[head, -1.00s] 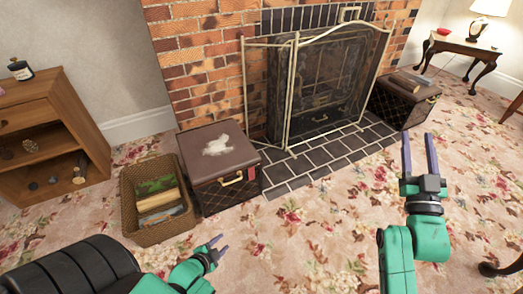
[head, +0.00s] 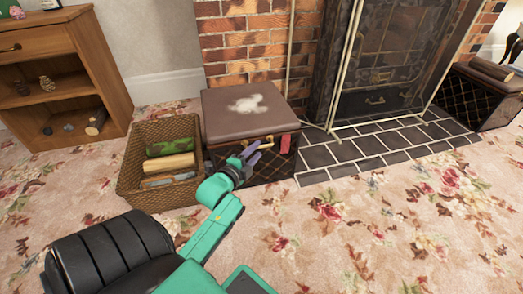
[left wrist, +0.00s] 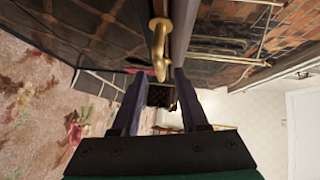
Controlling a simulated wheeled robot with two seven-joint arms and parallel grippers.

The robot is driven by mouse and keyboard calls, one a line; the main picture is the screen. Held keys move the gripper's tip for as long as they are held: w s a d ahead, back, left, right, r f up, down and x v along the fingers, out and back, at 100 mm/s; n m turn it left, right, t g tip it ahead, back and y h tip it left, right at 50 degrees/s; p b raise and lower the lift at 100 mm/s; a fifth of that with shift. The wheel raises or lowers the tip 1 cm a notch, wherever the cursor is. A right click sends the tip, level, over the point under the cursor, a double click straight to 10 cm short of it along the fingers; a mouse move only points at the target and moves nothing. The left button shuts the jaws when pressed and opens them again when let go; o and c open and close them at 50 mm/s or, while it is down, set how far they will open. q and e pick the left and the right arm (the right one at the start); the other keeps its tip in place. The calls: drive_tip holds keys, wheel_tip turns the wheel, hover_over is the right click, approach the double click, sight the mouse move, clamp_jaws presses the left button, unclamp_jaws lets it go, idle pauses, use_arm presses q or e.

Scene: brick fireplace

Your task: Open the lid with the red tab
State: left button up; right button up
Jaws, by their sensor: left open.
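A dark box with a brown lid (head: 232,128) stands shut against the brick wall; a red tab (head: 287,143) hangs at the right of its front. A gold handle (head: 266,145) is on the front edge of the lid, left of the tab. My left gripper (head: 255,151) is open right at the handle and partly covers the box front. In the left wrist view, the handle (left wrist: 159,42) hangs in line with the gap between my open fingertips (left wrist: 160,74). I cannot tell whether they touch it. My right gripper is out of view.
A wicker basket (head: 128,181) with a log and other items stands close to the box's left. A wooden shelf (head: 112,62) is at far left. The fireplace screen (head: 338,62) and dark hearth tiles (head: 385,148) are to the right. Another box (head: 484,97) stands at far right.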

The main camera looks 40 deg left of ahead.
sight(261, 147)
use_arm(q)
drive_tip(key=b+x, duration=0.1)
drive_tip(key=x, duration=0.2)
drive_tip(key=shift+f, duration=0.2)
drive_tip(key=shift+w+r, duration=0.15)
drive_tip(key=shift+w, duration=0.25)
clamp_jaws()
idle(0.9)
